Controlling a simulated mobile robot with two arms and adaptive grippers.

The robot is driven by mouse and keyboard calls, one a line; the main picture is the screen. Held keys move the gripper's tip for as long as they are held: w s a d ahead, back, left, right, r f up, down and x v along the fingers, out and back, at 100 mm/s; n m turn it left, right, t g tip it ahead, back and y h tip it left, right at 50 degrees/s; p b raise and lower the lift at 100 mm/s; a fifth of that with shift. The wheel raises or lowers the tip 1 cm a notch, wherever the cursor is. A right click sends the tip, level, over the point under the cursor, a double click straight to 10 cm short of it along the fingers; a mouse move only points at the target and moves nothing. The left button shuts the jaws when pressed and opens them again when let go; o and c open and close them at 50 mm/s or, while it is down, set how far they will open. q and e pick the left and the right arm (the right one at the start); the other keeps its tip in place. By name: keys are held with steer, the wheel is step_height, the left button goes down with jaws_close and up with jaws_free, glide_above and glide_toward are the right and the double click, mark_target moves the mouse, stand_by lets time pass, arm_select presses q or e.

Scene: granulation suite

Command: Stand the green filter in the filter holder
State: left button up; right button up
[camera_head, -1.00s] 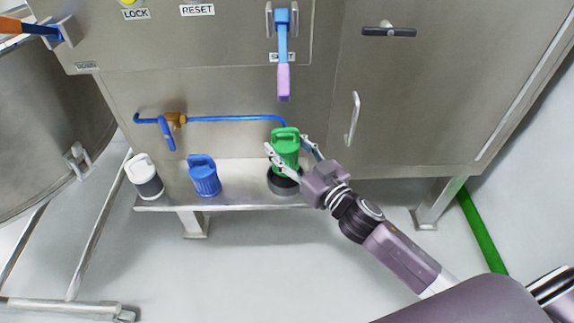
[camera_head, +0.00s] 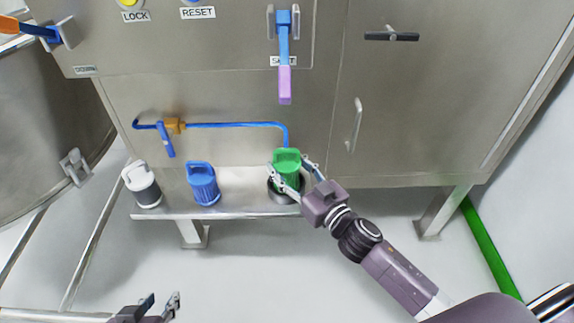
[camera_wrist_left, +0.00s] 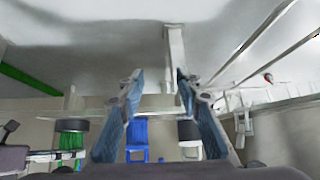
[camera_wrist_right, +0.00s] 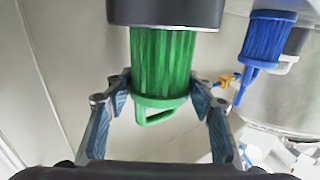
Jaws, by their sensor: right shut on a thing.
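The green filter (camera_head: 288,166) stands upright, handle up, at the black filter holder (camera_head: 273,194) on the right end of the steel shelf. My right gripper (camera_head: 290,168) is shut on the filter, one finger on each side. In the right wrist view, which is upside down, the ribbed green body (camera_wrist_right: 160,62) runs into the black holder (camera_wrist_right: 165,12), whose rim hides its lower end. Whether it touches the bottom is hidden. My left gripper (camera_head: 160,300) is low at the left, away from the shelf; in its wrist view its fingers (camera_wrist_left: 160,78) are apart and empty.
A blue filter (camera_head: 203,184) and a white filter (camera_head: 141,178) stand to the left on the shelf (camera_head: 232,210). A blue pipe (camera_head: 235,125) runs behind, just above the green filter. A lever with a purple grip (camera_head: 285,85) hangs above. The floor in front is clear.

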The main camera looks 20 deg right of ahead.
arm_select(q)
steer(key=shift+w+d+r, duration=0.1)
steer(key=shift+w, duration=0.1)
steer(key=shift+w+d+r+t+b, duration=0.15)
steer(key=shift+w+d+r+t, duration=0.1)
steer(key=shift+w+r+t, duration=0.3)
steer(key=shift+w+d+r+t+b, duration=0.2)
steer(key=shift+w+r+t, duration=0.25)
steer(key=shift+w, duration=0.3)
arm_select(e)
steer(key=shift+f, duration=0.55)
arm_select(q)
steer(key=shift+r, duration=0.1)
arm_select(e)
steer(key=o, duration=1.2)
steer(key=shift+c, duration=0.2)
arm_select(q)
steer(key=shift+h, duration=0.3)
arm_select(e)
steer(key=shift+o, duration=0.4)
arm_select(q)
steer(key=shift+s+f, duration=0.2)
arm_select(e)
steer(key=shift+r, duration=0.1)
